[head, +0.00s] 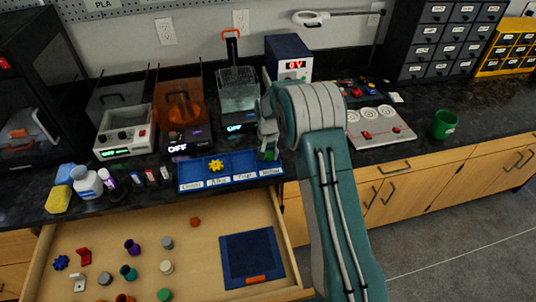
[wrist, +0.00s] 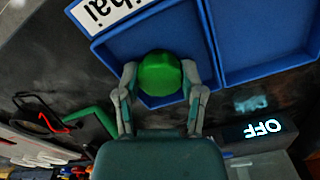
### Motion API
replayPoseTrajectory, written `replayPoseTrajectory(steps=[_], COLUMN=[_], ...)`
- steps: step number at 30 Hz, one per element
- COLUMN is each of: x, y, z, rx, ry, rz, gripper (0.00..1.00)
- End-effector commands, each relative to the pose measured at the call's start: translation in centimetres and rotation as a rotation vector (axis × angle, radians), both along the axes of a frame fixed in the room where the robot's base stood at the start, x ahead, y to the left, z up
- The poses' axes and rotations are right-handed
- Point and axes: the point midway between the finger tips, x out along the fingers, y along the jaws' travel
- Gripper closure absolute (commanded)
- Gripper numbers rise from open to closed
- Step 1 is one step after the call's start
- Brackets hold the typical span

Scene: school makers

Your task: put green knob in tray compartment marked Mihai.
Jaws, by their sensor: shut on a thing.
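The green knob (wrist: 160,73) is between the two fingertips of my gripper (wrist: 160,85) in the wrist view, and the fingers are shut on it. Behind it is an empty end compartment (wrist: 190,28) of the blue tray, with a label (wrist: 100,10) whose visible letters read "ihai". The knob overlaps the compartment's edge in the picture; I cannot tell its height above the floor. In the head view my gripper (head: 268,148) is over the right end of the blue tray (head: 232,182), with the knob (head: 270,155) showing small and green below it.
A yellow knob (head: 215,165) sits in another tray compartment. Powered devices (head: 185,140) stand behind the tray. A green cup (head: 444,124) stands at the right.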

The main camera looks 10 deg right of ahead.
Motion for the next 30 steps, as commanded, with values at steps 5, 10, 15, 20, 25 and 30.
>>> replayPoseTrajectory(steps=[5,10,15,20,25,30], x=[0.0,0.0,0.0,0.1,0.1,0.1], y=[0.1,0.1,0.0,0.0,0.1,0.1], z=[-0.1,-0.1,0.1,2.0,5.5,9.0], rx=[-0.001,0.0,0.001,0.001,0.0,0.0], ry=[0.0,0.001,0.0,-0.004,-0.004,-0.003], rz=[0.001,0.001,0.001,0.001,0.001,0.001], gripper=[0.34,0.34,0.34,0.34,0.34,0.34])
